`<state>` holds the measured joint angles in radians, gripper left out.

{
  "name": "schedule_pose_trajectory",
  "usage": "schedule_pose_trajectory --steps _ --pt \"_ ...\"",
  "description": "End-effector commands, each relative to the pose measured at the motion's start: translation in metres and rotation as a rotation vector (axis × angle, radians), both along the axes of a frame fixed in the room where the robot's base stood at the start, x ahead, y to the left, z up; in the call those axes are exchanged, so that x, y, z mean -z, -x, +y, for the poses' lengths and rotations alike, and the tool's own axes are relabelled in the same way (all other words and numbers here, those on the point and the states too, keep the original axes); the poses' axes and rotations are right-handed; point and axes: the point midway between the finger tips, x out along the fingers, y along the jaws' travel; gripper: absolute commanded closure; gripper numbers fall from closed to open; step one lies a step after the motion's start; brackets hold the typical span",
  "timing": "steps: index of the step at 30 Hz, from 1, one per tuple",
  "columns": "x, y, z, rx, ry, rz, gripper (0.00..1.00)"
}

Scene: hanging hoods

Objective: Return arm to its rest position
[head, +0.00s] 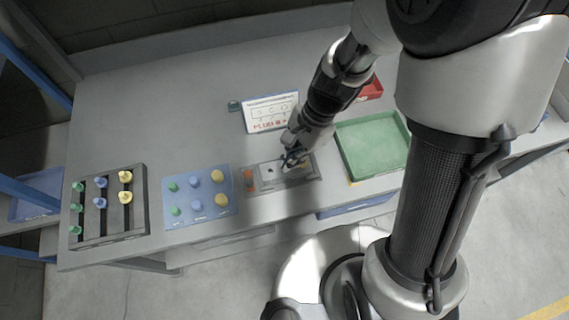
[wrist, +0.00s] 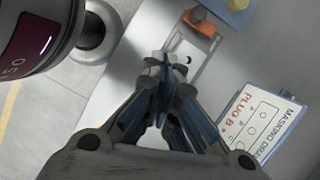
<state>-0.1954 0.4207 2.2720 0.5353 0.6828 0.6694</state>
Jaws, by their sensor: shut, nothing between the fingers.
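My gripper (head: 293,160) hangs at the end of my arm over the right part of a grey fixture (head: 250,199) at the table's front edge. In the wrist view my gripper (wrist: 158,62) has its fingers together, with nothing seen between them. The fixture's pale plate with a dark hole (wrist: 188,59) shows just beyond the fingertips. I cannot tell whether the fingertips touch the fixture. My arm reaches forward and down from the column.
A blue board with pegs (head: 183,221) and a dark rack with pegs (head: 88,240) lie to the left. A printed card (head: 270,113) stands behind the fixture. A green tray (head: 370,145) and a red tray (head: 372,89) are on the right. The table's back left is clear.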

Motion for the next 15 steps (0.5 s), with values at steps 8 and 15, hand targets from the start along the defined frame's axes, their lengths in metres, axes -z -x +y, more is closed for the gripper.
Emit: schedule_pose_trajectory --steps 8,15 --pt "-0.0139 -0.0016 -0.0055 0.000 0.000 0.000 1.00" --pt "-0.0134 -0.0014 -0.0053 0.000 0.000 0.000 1.00"
